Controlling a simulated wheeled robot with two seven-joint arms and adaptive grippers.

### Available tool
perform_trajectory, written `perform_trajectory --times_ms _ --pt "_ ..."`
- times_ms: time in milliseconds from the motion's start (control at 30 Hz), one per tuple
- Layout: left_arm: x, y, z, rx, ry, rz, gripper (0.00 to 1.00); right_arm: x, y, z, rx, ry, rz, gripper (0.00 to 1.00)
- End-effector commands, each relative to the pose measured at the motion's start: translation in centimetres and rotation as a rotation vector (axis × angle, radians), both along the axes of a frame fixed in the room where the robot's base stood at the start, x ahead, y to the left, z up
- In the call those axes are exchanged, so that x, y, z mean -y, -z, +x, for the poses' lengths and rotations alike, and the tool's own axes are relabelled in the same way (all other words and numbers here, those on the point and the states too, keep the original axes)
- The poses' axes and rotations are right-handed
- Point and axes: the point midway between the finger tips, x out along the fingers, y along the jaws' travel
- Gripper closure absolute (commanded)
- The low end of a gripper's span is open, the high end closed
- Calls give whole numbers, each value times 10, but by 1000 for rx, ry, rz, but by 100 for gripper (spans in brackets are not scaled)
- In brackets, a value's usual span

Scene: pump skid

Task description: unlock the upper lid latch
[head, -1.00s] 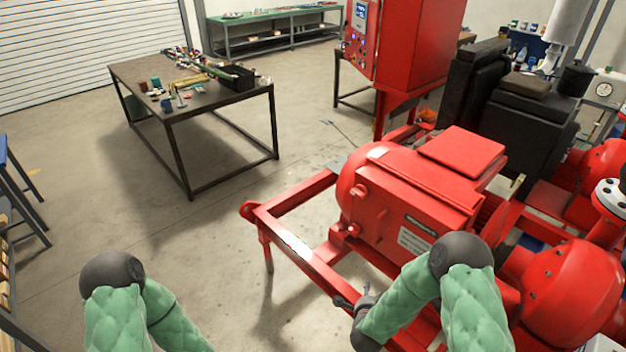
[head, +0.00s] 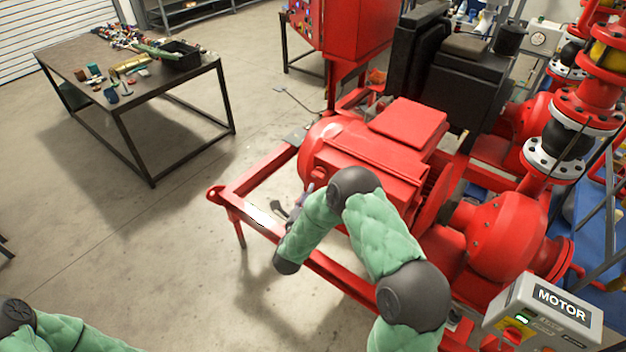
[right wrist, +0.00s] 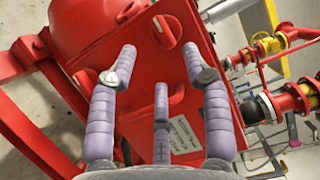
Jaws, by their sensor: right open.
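The red motor housing (head: 375,170) carries round red latch knobs on its near side. One knob (head: 318,173) shows in the head view just beyond my right gripper (head: 298,203). I cannot tell which of these is the upper latch. My right gripper (right wrist: 158,65) is open and empty, its purple-grey fingers pointing at the housing side; contact cannot be told. My left gripper is out of view.
A red skid frame rail (head: 330,270) runs beneath my right arm. A grey MOTOR control box (head: 545,310) stands at the lower right. Red pump parts and pipes (head: 500,230) lie right of the motor. A cluttered table (head: 140,90) stands at the left; floor between is clear.

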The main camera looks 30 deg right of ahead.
Motion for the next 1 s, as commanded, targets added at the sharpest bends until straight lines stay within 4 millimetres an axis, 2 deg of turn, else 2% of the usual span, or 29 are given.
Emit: perform_trajectory --times_ms 200,400,833,1000 --pt "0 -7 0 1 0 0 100 29 -1 28 -1 2 -1 51" --pt "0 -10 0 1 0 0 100 44 -1 44 -1 0 -1 51" --pt "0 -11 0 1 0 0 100 50 0 50 -3 -1 -1 51" --pt "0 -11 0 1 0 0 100 50 0 50 -2 -1 -1 99"
